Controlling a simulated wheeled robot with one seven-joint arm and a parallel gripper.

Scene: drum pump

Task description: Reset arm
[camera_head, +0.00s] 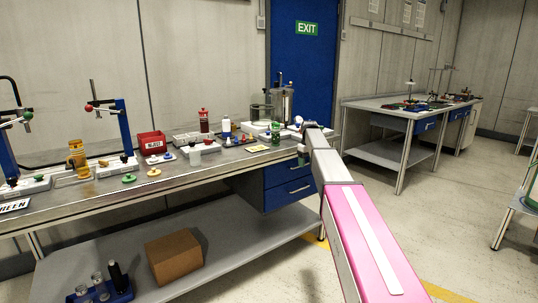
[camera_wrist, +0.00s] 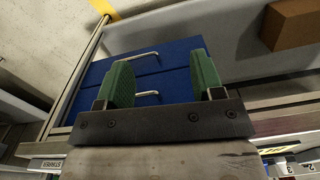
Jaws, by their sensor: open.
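My arm reaches out from the lower right of the head view, its pink and white link in front, toward the right end of the long workbench (camera_head: 130,182). My gripper (camera_head: 302,152) is at the bench's right end, mostly hidden behind my arm there. In the wrist view my gripper (camera_wrist: 163,85) shows two green fingers wide apart with nothing between them. Behind the fingers are the blue drawers (camera_wrist: 155,72) with two silver handles. The drawers also show under the bench in the head view (camera_head: 289,184).
The bench top holds a red bin (camera_head: 152,144), a red bottle (camera_head: 203,121) and a clear cylinder (camera_head: 289,104). A brown box (camera_head: 174,257) sits on the lower shelf. A second bench (camera_head: 375,105) stands at the back right. The floor (camera_head: 465,190) at right is open.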

